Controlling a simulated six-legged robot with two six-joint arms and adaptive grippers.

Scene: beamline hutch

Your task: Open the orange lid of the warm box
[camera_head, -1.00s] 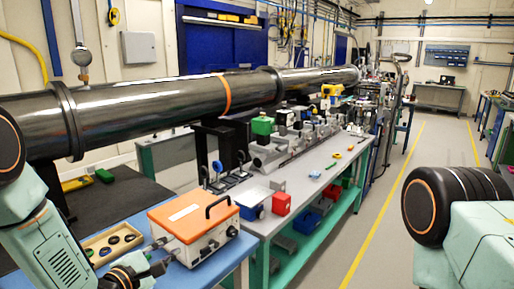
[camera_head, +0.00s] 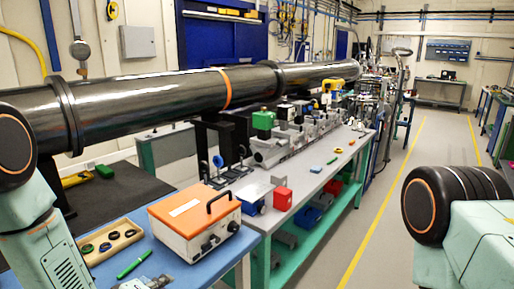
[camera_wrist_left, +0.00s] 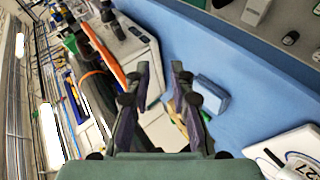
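The warm box (camera_head: 188,240) is a white box with black knobs on its front, standing on the blue table. Its orange lid (camera_head: 180,212) lies shut on top, with a black handle (camera_head: 219,198) near its right side. My left gripper (camera_head: 146,283) is at the bottom edge of the head view, in front of the box and apart from it, partly cut off. In the left wrist view its fingers (camera_wrist_left: 161,68) are spread with nothing held. The box (camera_wrist_left: 128,42) and the edge of the orange lid (camera_wrist_left: 104,50) show at upper left there. My right gripper is out of view.
A wooden tray (camera_head: 84,256) with dark round parts and a green pen (camera_head: 134,266) lie left of the box. A red block (camera_head: 282,199) stands on the grey bench to the right. The black beam pipe (camera_head: 150,103) runs behind. The yellow-lined floor is clear.

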